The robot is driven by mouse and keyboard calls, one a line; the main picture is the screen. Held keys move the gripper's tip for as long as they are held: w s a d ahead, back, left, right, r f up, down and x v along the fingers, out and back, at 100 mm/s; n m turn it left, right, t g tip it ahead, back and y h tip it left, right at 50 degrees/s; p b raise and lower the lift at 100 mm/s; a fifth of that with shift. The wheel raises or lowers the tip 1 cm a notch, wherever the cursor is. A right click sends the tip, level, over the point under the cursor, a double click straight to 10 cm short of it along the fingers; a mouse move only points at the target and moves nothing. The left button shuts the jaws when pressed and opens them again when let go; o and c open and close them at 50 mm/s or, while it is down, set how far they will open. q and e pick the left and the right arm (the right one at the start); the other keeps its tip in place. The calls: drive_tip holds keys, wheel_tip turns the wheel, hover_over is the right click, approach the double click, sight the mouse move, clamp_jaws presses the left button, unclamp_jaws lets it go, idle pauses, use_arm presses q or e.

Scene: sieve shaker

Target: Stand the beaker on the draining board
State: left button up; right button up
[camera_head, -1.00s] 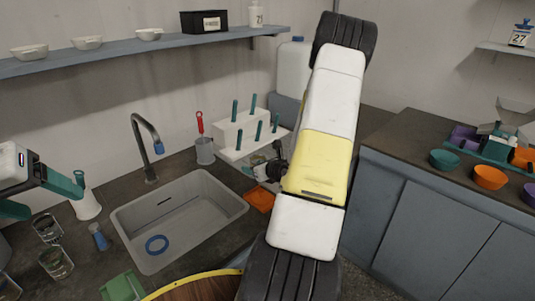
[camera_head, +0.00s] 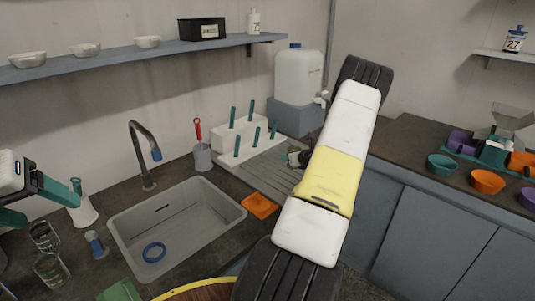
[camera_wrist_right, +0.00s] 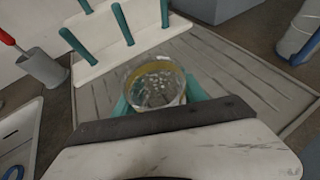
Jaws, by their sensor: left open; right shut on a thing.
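The clear glass beaker (camera_wrist_right: 155,84) is held in my right gripper (camera_wrist_right: 160,98), its teal fingers on either side of it. In the right wrist view the beaker appears over the grooved draining board (camera_wrist_right: 245,75); I cannot tell whether its base touches it. In the head view the draining board (camera_head: 262,176) lies right of the sink, below the peg rack. My right arm hides part of the board, and the right fingers and beaker are not clear there. My left gripper (camera_head: 45,202) is open and empty at the left edge, near a white conical holder.
A white rack with teal pegs (camera_head: 236,142) stands at the board's back edge. A brush in a grey pot (camera_head: 202,156), the sink (camera_head: 180,220), an orange sponge (camera_head: 260,205) and a large white jug (camera_head: 299,76) are nearby. Glass beakers (camera_head: 52,268) stand left of the sink.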

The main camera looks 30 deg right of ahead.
drive_tip(key=shift+w+d+f, duration=0.15)
drive_tip(key=shift+w+d, duration=1.05)
drive_tip(key=shift+w, duration=0.05)
drive_tip(key=shift+f, duration=1.75)
drive_tip(key=shift+f, duration=0.15)
drive_tip(key=o, duration=1.5)
